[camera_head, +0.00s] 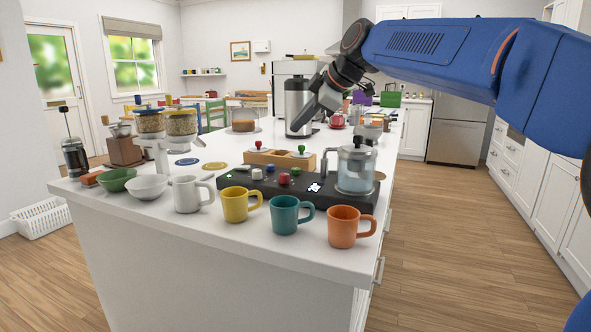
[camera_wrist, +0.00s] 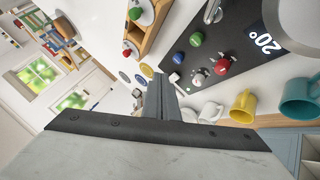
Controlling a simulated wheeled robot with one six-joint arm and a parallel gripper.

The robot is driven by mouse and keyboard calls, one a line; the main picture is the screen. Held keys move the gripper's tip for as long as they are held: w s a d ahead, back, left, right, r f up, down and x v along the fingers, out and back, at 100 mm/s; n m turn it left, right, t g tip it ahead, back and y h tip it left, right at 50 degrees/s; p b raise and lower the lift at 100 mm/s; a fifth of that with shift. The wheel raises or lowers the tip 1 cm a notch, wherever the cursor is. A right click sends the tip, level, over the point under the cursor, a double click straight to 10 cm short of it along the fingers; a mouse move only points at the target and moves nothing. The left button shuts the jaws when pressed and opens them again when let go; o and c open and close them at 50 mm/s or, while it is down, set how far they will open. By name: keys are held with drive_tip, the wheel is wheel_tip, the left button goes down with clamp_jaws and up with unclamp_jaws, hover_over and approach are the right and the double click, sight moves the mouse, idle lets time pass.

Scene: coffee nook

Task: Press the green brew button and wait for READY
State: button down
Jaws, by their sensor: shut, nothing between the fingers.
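The green brew button (camera_head: 296,171) is on the black brewing panel (camera_head: 228,187), among a red, a blue and a white control. In the wrist view the green button (camera_wrist: 196,39) sits at the upper right, clear of the fingers. A glass kettle (camera_head: 356,168) stands on the panel's right end. My gripper (camera_head: 302,125) is shut and empty, held over the counter beyond the panel and apart from the button. Its fingers (camera_wrist: 163,82) are together.
A wooden rack (camera_head: 258,158) with a red and a green knob stands behind the panel. White, yellow (camera_head: 239,205), teal (camera_head: 287,217) and orange (camera_head: 347,228) mugs line the front. A silver canister (camera_head: 294,104) and a cake (camera_head: 243,126) stand farther back.

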sight(296, 169)
drive_tip(key=shift+f, duration=4.3)
drive_tip(key=shift+f, duration=1.7)
drive_tip(key=shift+r, duration=0.1)
drive_tip(key=shift+w+d+r, duration=0.1)
drive_tip(key=shift+d+r, duration=0.1)
drive_tip(key=shift+r, duration=0.45)
drive_tip(key=shift+w+d+r, duration=0.1)
drive_tip(key=shift+d+r, duration=0.05)
drive_tip(key=shift+r, duration=0.5)
drive_tip(key=shift+s+a+r, duration=0.1)
drive_tip(key=shift+r, duration=2.5)
